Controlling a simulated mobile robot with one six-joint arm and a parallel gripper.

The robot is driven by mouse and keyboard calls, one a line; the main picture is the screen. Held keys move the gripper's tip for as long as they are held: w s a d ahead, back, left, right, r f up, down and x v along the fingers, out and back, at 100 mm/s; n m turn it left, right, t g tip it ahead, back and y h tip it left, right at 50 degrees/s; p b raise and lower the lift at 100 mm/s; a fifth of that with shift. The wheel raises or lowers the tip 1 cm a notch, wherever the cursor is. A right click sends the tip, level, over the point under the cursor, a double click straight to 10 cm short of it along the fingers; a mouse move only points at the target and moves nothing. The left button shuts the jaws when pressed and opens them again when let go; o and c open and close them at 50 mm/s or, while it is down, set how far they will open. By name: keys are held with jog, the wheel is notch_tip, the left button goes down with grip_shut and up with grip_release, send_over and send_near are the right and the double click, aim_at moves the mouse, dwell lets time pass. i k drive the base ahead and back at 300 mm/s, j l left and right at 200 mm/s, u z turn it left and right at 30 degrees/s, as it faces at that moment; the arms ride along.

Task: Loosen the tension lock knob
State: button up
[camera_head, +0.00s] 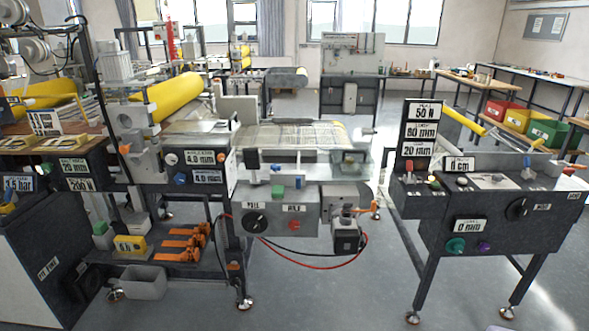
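I cannot tell which knob is the tension lock knob, as the small labels are not readable. The right console (410,220) carries a black knob (516,209), a green knob (455,245) and a purple knob (484,246) on its front. A "50 N" plate (422,112) tops its upright post. The middle machine has a large black knob (255,221) on its grey front box. Left of it are a white knob (171,159) and a blue knob (180,178) beside "4.0 mm" plates. My gripper is not in view, and nothing is seen touching any knob.
A red and black cable (300,254) hangs below the middle machine. A grey bin (143,282) and orange clamps (185,245) sit low at left. Red, yellow and green crates (548,131) stand at the back right. Clear floor (345,295) lies between the machine and the right console.

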aim_at(293, 226)
jog(key=i+j, duration=0.2)
jog(key=j, duration=0.2)
jog(key=i+j, duration=0.25)
jog(key=j, duration=0.15)
jog(key=i+j+z, duration=0.1)
jog(key=i+j, duration=0.15)
jog(key=j, duration=0.15)
jog(key=i+l+u, duration=0.1)
jog(key=i+l, duration=0.3)
